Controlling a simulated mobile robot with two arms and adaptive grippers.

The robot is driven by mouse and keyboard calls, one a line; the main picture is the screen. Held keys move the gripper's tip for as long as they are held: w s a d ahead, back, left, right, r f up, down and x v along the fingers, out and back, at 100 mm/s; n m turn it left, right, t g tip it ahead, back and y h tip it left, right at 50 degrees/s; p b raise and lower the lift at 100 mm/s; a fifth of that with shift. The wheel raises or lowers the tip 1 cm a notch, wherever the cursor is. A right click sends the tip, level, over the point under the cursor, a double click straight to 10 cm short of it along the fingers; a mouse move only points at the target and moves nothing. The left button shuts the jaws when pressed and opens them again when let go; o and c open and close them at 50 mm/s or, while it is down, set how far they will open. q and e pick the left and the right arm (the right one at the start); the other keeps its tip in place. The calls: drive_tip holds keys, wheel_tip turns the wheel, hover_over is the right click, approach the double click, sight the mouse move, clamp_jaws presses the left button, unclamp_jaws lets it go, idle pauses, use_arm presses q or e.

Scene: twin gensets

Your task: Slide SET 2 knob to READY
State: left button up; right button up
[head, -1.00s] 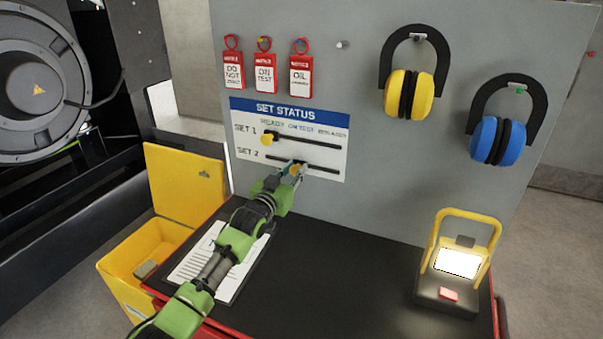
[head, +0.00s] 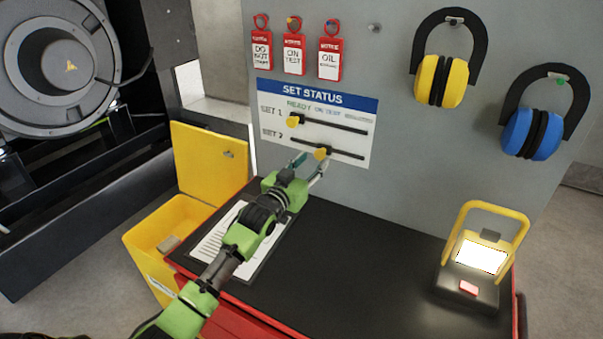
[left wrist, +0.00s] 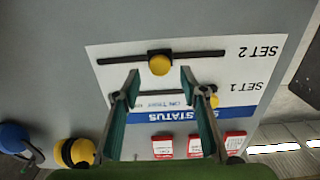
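The SET STATUS board (head: 317,97) hangs on the grey panel. The SET 2 knob (head: 321,153), a yellow ball, sits on the lower slot (head: 345,154) roughly below ON TEST, right of the READY column. In the left wrist view, upside down, this knob (left wrist: 160,65) is between and just beyond the fingertips. My left gripper (head: 309,166) is open and empty, just short of the knob; its fingers (left wrist: 160,75) are spread either side without visible contact. The SET 1 knob (head: 293,121) is at the upper slot's left end, under READY. My right gripper is not in view.
Red tags (head: 295,53) hang above the board, yellow (head: 441,80) and blue (head: 532,133) ear defenders to its right. A work lamp (head: 480,255) stands on the black bench top (head: 350,255). A clipboard (head: 235,240) lies under my left arm. A yellow bin (head: 160,240) stands left.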

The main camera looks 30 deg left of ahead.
use_arm(q)
drive_tip(key=s, duration=0.6)
drive_tip(key=shift+s, duration=0.25)
drive_tip(key=shift+a, duration=0.1)
